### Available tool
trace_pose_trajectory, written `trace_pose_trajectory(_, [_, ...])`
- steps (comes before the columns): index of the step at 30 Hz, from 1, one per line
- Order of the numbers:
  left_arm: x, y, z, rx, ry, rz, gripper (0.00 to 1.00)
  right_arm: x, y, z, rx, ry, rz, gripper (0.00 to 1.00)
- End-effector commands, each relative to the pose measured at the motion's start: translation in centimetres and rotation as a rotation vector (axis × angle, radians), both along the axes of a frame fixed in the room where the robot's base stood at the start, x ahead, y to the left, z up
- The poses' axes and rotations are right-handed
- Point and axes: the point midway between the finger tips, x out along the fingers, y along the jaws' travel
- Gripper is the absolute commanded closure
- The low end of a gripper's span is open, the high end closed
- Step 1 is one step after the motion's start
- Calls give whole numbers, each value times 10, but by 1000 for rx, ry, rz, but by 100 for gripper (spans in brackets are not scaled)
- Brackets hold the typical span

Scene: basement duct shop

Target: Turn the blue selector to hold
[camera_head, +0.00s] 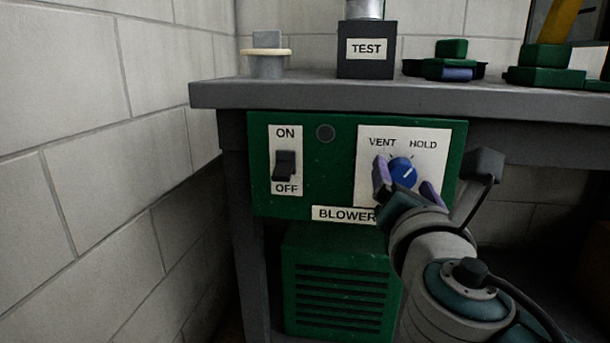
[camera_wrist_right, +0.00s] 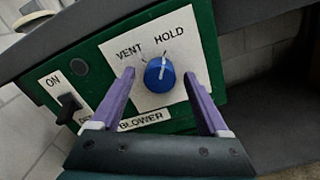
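The blue selector (camera_head: 403,173) is a round knob with a white pointer line on a white plate (camera_head: 432,150) marked VENT and HOLD. Its line points up and to the right in the head view, toward the HOLD side. It also shows in the right wrist view (camera_wrist_right: 159,75), where the line tilts slightly right of upright. My right gripper (camera_head: 407,187) is open in front of the plate, its purple fingers on either side of the knob. In the right wrist view the fingers (camera_wrist_right: 161,82) stand apart from the knob with gaps. My left gripper is not in view.
The green panel (camera_head: 335,180) has an ON/OFF switch (camera_head: 284,166) at left and a BLOWER label (camera_head: 343,214). A grey bench top (camera_head: 400,97) overhangs it, holding a TEST block (camera_head: 366,66) and green parts. A block wall (camera_head: 80,150) stands at left.

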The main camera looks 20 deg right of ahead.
Motion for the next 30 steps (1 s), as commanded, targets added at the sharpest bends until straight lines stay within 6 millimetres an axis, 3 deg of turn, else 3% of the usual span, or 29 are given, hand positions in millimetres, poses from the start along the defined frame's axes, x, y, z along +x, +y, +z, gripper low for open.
trace_pose_trajectory(9, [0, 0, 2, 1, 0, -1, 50, -5, 3, 0, -1, 1, 1, 21])
trace_pose_trajectory(21, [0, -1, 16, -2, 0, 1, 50, -69, 41, -2, 1, 3, 0, 21])
trace_pose_trajectory(30, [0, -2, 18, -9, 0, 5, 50, -86, 51, -2, 0, -1, 0, 21])
